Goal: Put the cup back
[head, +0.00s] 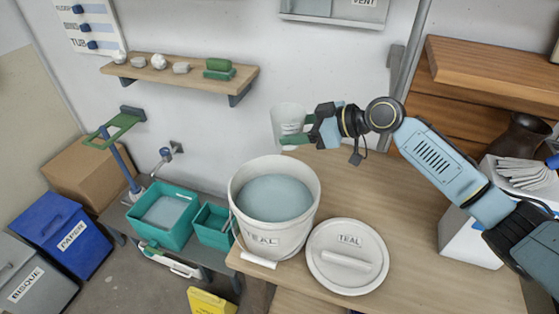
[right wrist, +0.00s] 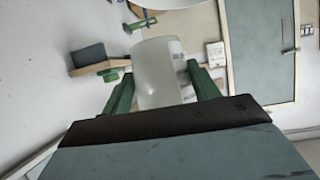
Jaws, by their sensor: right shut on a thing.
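A whitish, translucent cup (head: 288,119) is held in the air above and behind the teal bucket, in front of the wall. My right gripper (head: 292,133) is shut on it with green fingers. In the right wrist view the cup (right wrist: 158,75) sits between the two green fingers (right wrist: 162,92). The white bucket labelled TEAL (head: 272,234) stands open on the wooden table, with blue-grey glaze (head: 274,198) inside. Its lid (head: 348,258) lies on the table to the right of the bucket. My left gripper is not in view.
A wall shelf (head: 190,82) holds several small pieces. Green tubs (head: 165,212) stand on a low bench at left. A white box (head: 465,237) with gloves and a dark vase (head: 520,136) are at right. The table (head: 390,210) has bare room behind the lid.

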